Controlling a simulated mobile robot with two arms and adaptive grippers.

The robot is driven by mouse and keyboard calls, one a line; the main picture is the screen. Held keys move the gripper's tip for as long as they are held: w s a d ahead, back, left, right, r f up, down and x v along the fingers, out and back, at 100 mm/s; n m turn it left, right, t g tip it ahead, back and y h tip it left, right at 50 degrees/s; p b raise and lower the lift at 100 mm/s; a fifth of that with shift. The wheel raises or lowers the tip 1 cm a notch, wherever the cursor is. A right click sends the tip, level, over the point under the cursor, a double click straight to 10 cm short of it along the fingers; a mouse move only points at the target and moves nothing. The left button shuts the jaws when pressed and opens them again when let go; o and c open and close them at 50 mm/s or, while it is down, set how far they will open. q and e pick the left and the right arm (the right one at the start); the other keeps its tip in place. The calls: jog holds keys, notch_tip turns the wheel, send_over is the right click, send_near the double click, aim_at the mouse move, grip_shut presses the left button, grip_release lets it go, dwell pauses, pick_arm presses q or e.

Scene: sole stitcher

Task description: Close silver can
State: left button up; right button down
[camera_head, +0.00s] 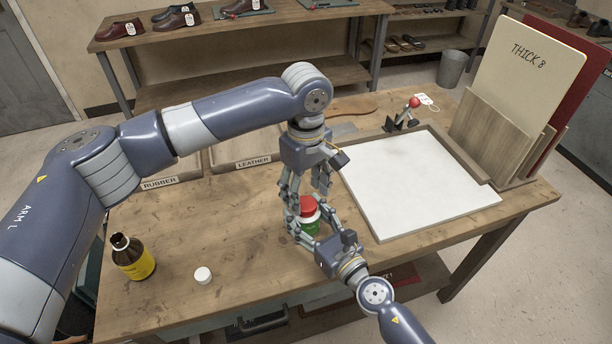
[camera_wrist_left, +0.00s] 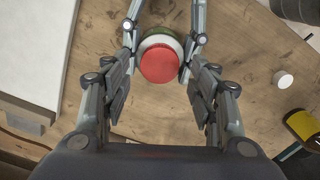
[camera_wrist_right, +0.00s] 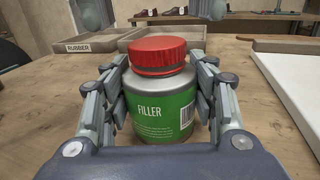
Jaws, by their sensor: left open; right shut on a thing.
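The silver can (camera_wrist_right: 153,108) has a green label reading FILLER and a red lid (camera_wrist_right: 158,56). The lid sits on the can's top; I cannot tell how tightly. The can (camera_head: 309,227) stands upright on the workbench, and its red lid (camera_head: 307,205) shows in the head view. My right gripper (camera_head: 318,229) is shut around the can's body from the front. My left gripper (camera_head: 308,190) is open and points down above the lid, its fingers on either side. From the left wrist view, the lid (camera_wrist_left: 160,63) lies between the open left fingers (camera_wrist_left: 165,55), apart from them.
A brown bottle with a yellow label (camera_head: 133,258) stands open at the bench's left, with a white cap (camera_head: 203,275) beside it. A white board (camera_head: 415,185) lies at right, near upright panels (camera_head: 520,75). Trays marked RUBBER (camera_head: 160,183) and LEATHER (camera_head: 255,163) are at the back.

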aim_at(306, 217)
pick_arm(q)
jog(key=shift+f, duration=1.25)
jog(key=c, duration=1.1)
